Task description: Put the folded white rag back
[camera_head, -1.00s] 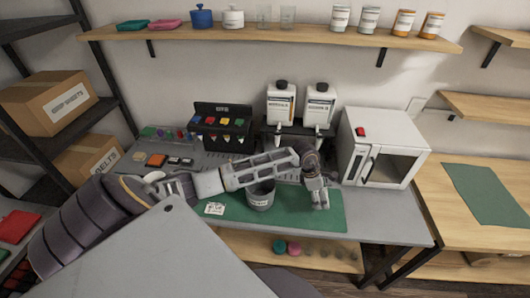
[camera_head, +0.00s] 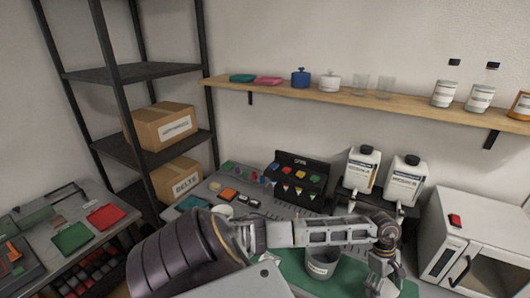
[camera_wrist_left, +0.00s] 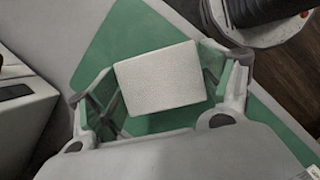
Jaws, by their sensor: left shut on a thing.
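The folded white rag (camera_wrist_left: 160,78) is a pale, textured rectangle between the two fingers of my left gripper in the left wrist view. My left gripper (camera_head: 382,278) is shut on it, above the green mat (camera_wrist_left: 112,48). In the head view the gripper points down at the lower right, over the mat (camera_head: 292,272), to the right of a grey bin (camera_head: 320,266). The rag cannot be made out clearly there. My right gripper is not in view.
A white oven-like box (camera_head: 470,240) stands at the right. Two white jugs (camera_head: 361,170) and a dark rack with colored pieces (camera_head: 298,176) stand behind my forearm. A left side table holds red (camera_head: 106,216) and green (camera_head: 72,236) flat pieces. A wooden wall shelf (camera_head: 340,97) runs above.

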